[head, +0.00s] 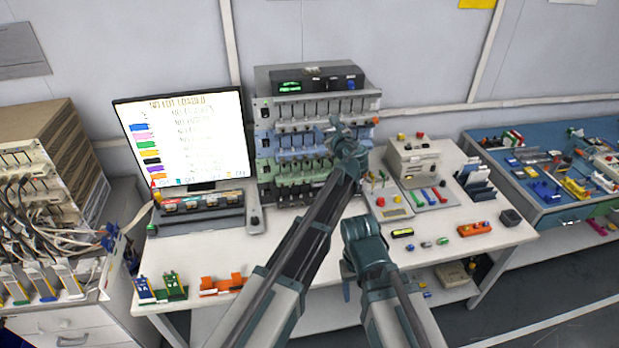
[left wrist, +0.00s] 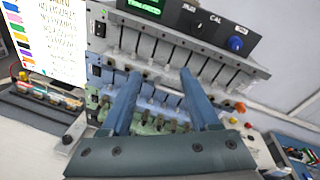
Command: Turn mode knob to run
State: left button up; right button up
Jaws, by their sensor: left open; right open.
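A black control box (head: 312,79) with a lit green display sits on top of the rack of cell slots. In the left wrist view the box front (left wrist: 185,20) carries printed labels, one reading CAL, with a small pale pointer or lever (left wrist: 199,26) between them. A round blue knob (left wrist: 235,43) is at its right end; it also shows in the head view (head: 351,84). I cannot tell which control is the mode knob. My left gripper (left wrist: 160,74) is open and empty before the upper slot rows, below the box. My right gripper (head: 362,240) is open, low over the table's front.
A monitor (head: 187,138) and a tray of small parts (head: 198,210) stand left of the rack (head: 265,143). A beige machine (head: 412,157) and small coloured parts lie to the right. The white table's front middle has free room.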

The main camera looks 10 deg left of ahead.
pick_arm(q)
jog(key=s+a+f+n+g+b, duration=0.2)
jog(key=s+f+n+g, duration=0.3)
jog(key=s+f+n, duration=0.4)
jog(key=shift+s+a+f+b, duration=0.3)
jog(key=shift+s+a+f, duration=0.55)
jog(key=shift+s, duration=0.4)
